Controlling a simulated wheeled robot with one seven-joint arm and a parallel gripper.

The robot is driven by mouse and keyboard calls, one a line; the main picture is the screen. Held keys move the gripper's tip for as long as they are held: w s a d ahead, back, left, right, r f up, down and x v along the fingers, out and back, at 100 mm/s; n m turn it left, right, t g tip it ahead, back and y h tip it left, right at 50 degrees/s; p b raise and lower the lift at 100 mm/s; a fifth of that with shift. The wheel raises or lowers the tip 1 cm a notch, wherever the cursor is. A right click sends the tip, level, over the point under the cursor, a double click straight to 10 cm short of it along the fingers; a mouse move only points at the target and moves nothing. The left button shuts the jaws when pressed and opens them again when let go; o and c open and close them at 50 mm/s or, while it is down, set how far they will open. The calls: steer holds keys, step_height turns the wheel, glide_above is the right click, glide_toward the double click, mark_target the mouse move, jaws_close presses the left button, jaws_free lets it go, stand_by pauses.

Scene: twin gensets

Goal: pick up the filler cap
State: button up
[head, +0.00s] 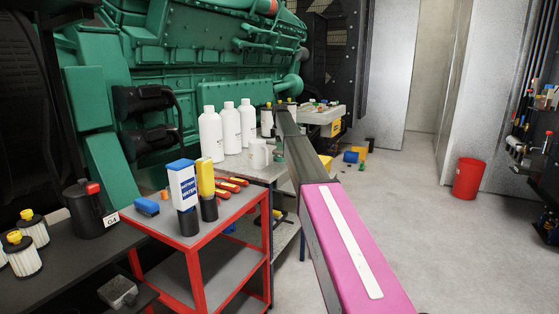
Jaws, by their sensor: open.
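I cannot pick out the filler cap for sure. A small dark green piece (279,156) shows on the grey bench beside a white jug, partly behind my arm; it is too small to tell whether it is the cap. My arm reaches from the lower right over the bench toward the green engine. Its far end is among small dark items at the back of the bench. My gripper does not show clearly; the arm hides that spot.
White bottles (211,136) and the white jug (258,154) stand on the grey bench. A red cart (199,241) in front holds a blue-white bottle (183,187), a yellow-black bottle (207,190) and red-yellow tools. A red bin (467,179) stands right.

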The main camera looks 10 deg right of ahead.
mark_target(280, 156)
steer(key=f, duration=0.6)
steer(key=shift+d+f, duration=0.2)
steer(key=shift+f, duration=0.05)
steer(key=c, duration=0.6)
